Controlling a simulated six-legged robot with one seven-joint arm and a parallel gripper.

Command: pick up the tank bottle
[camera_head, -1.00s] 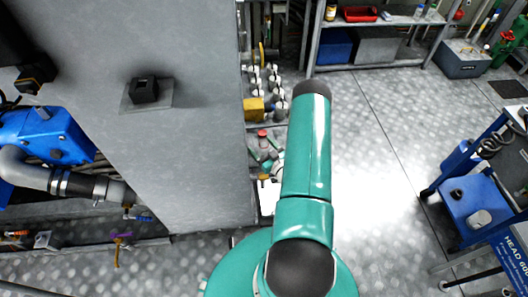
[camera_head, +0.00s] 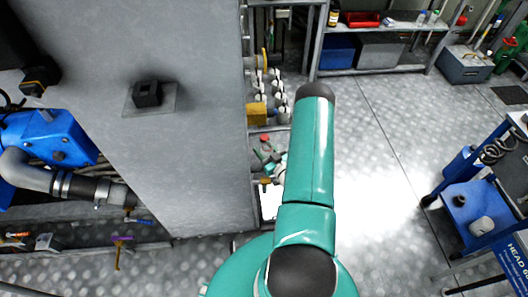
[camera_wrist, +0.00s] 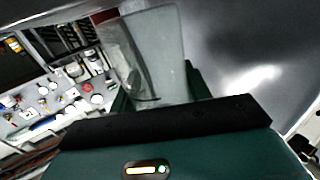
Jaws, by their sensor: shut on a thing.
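The tank bottle (camera_wrist: 158,50) looks like a pale, see-through body in the wrist view, with a red patch (camera_wrist: 104,15) at its upper left. My gripper (camera_wrist: 160,82) is shut on it, with dark green fingers at either side of its lower part. The black palm edge covers the bottle's near end. In the head view my teal arm hides part of the gripper (camera_head: 267,158). A small red spot (camera_head: 265,138) shows beside the fingers there. The bottle's outline is too small to make out in that view.
A large grey cabinet (camera_head: 190,170) stands close at the left of my arm. Pipes with valves and a yellow block (camera_head: 257,112) are just beyond the gripper. A shelf (camera_head: 380,70) stands at the back, a blue cart (camera_head: 475,210) at right. Open floor (camera_head: 390,170) lies between.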

